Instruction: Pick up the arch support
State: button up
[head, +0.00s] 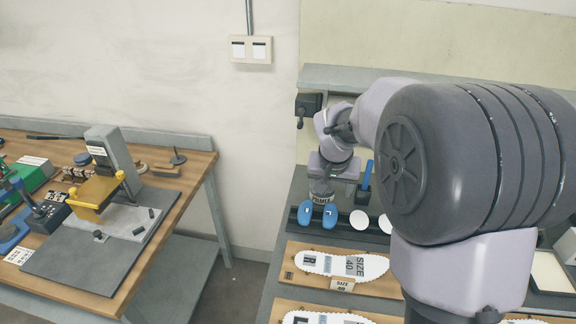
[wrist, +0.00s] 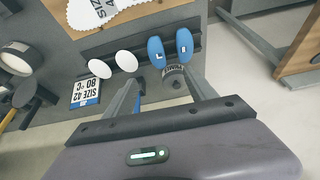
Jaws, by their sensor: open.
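Two blue oval pads, marked L and R, look like the arch supports. In the head view the pair (head: 318,215) stands side by side in a dark rack, and in the wrist view the L pad (wrist: 156,52) and R pad (wrist: 184,43) lie just beyond my fingertips. My gripper (wrist: 160,80) is open and empty, its fingers spread above the rack area. A small labelled can (wrist: 174,78) shows between the fingers, close to the pads. In the head view my gripper (head: 333,172) hangs just behind and above the pads.
Two white discs (wrist: 114,63) sit beside the pads in the rack. A blue-edged "SIZE 42 80 °C" card (wrist: 86,92) is nearby. A white insole (head: 342,264) on a wooden board lies in front. A wooden workbench (head: 180,220) with a press stands at left, across a floor gap.

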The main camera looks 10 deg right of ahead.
jog(key=b, duration=0.4)
send_near(330, 214)
jog(key=shift+d+f, duration=0.2)
jog(key=shift+f, duration=0.9)
jog(key=b+x, duration=0.1)
jog(key=x, duration=0.3)
jog(key=b+x, duration=0.1)
jog(key=x, duration=0.1)
jog(key=shift+w+b, duration=0.3)
jog(key=shift+b, duration=0.05)
jog(key=shift+r, duration=0.15)
jog(key=shift+s, duration=0.1)
jog(key=shift+c, duration=0.9)
jog(key=c, duration=1.2)
